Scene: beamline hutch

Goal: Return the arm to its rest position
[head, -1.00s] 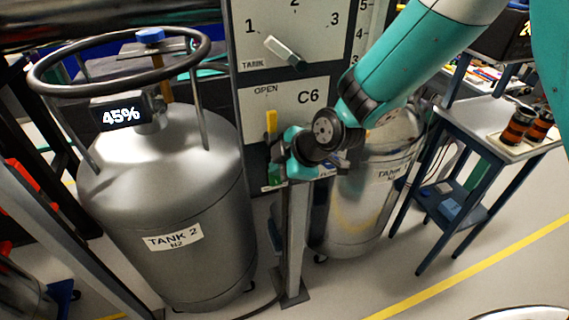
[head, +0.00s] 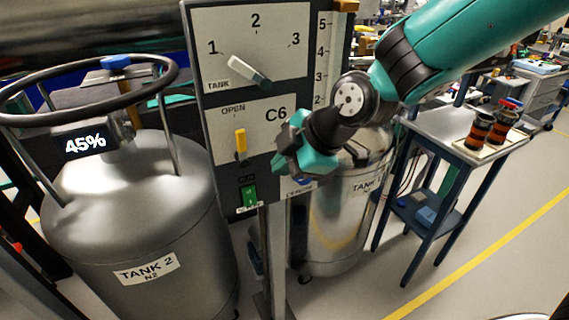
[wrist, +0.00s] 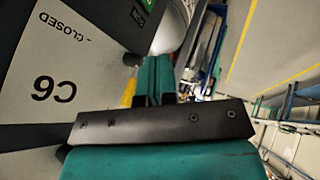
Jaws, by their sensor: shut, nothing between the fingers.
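My gripper (head: 282,158) is teal and hangs in front of the right edge of the control panel (head: 219,98) in the head view. In the wrist view its two teal fingers (wrist: 153,80) lie side by side, shut and empty. My teal arm comes in from the upper right. The yellow handle also shows in the wrist view (wrist: 129,93), beside the fingers. Whether they touch is unclear there.
Tank 2 (head: 135,215), with a ring handle (head: 85,118) and a 45% display (head: 85,143), stands left of the panel. Another silver tank (head: 335,225) stands behind my gripper.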

